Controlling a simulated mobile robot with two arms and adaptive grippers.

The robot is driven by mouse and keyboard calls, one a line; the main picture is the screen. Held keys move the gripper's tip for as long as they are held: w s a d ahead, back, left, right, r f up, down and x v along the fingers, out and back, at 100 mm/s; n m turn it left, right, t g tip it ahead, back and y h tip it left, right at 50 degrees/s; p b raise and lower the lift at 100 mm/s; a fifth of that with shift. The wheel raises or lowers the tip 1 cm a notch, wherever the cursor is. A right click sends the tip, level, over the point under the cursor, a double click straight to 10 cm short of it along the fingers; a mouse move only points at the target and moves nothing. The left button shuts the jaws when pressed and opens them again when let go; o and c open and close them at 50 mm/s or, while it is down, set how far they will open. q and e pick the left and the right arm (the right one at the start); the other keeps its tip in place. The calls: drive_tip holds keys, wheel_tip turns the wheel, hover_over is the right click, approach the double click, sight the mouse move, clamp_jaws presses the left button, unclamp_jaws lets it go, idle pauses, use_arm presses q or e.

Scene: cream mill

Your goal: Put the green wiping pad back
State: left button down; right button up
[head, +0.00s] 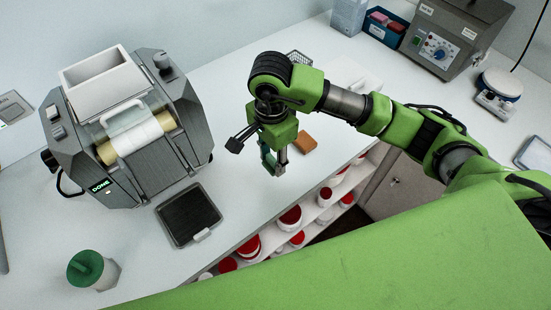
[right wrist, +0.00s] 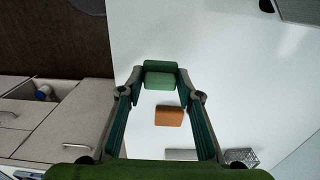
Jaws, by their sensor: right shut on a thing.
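My right gripper (head: 273,167) hangs over the white worktop near its front edge, fingers pointing down. In the right wrist view its two fingers (right wrist: 160,82) are shut on the green wiping pad (right wrist: 160,76), which sits between the fingertips. In the head view I cannot clearly tell the pad from the teal finger. An orange-brown block (head: 304,142) lies on the worktop just right of the gripper; it also shows in the right wrist view (right wrist: 169,116), apart from the held pad. My left gripper is not in view.
A grey mill (head: 160,140) with white rollers stands at left, a black tray (head: 188,214) before it. A green-topped container (head: 86,268) stands at front left. A wire basket (head: 298,58), blue box (head: 384,26) and grey device (head: 440,45) stand behind. Shelves with red-lidded jars lie below the edge.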

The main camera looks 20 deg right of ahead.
drive_tip(key=shift+w+d+f, duration=0.3)
drive_tip(key=shift+w+f, duration=0.05)
drive_tip(key=shift+f, duration=0.25)
drive_tip(key=f+p, duration=0.2)
drive_tip(key=f, duration=0.1)
drive_tip(key=shift+w+d+f+p, duration=0.25)
drive_tip(key=shift+d+f+p, duration=0.05)
drive_tip(key=shift+f+p, duration=0.1)
drive_tip(key=shift+f, duration=0.2)
drive_tip(key=o, duration=1)
drive_tip(key=shift+r, duration=0.1)
